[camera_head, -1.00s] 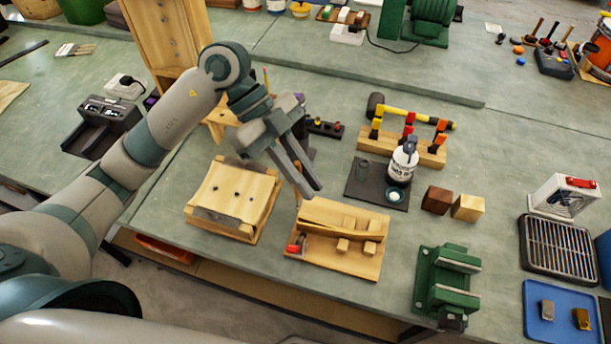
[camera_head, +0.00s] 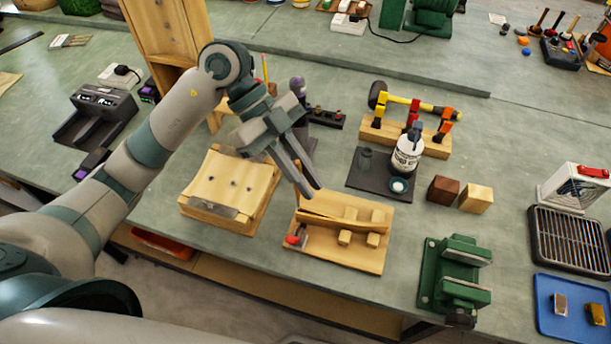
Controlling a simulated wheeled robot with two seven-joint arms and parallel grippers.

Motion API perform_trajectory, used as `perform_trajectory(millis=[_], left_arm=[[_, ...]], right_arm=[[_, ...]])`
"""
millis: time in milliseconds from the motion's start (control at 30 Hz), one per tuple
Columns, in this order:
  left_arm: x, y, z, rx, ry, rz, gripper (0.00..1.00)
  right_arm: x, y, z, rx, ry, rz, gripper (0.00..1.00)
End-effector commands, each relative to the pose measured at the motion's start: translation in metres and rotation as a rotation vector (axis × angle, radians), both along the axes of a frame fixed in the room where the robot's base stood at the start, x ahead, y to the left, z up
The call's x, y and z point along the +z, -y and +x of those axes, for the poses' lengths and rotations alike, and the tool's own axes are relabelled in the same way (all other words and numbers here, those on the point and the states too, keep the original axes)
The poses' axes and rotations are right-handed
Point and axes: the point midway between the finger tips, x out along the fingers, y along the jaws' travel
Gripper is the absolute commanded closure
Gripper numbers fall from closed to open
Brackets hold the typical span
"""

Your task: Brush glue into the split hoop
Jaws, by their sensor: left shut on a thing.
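The split hoop (camera_head: 334,218), a pale wooden strip, lies on a wooden board (camera_head: 370,262) at the front of the bench. A dark split line runs along its left part. My left gripper (camera_head: 312,190) reaches down to the hoop's left end, its fingers close together and shut on it; the fingers partly cover the contact. A white glue bottle (camera_head: 407,156) with a dark top stands on a dark mat (camera_head: 368,178), behind and right of the hoop. A small round pot with pale contents (camera_head: 398,186) is in front of the bottle. My right gripper is out of view.
A wooden block with a curved top (camera_head: 228,185) stands left of the board. A green vise (camera_head: 455,275) and two wood cubes (camera_head: 460,193) are to the right. A tool rack with a mallet (camera_head: 415,140) stands behind. Brushes (camera_head: 70,41) lie far left.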

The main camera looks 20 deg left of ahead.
Motion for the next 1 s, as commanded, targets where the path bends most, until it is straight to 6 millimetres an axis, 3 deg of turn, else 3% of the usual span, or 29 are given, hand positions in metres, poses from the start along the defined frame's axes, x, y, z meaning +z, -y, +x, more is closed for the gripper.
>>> perform_trajectory(millis=[1000], left_arm=[[-0.0022,-0.0001,0.0001,0.001,-0.001,0.000,1.00]], right_arm=[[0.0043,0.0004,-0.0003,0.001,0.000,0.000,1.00]])
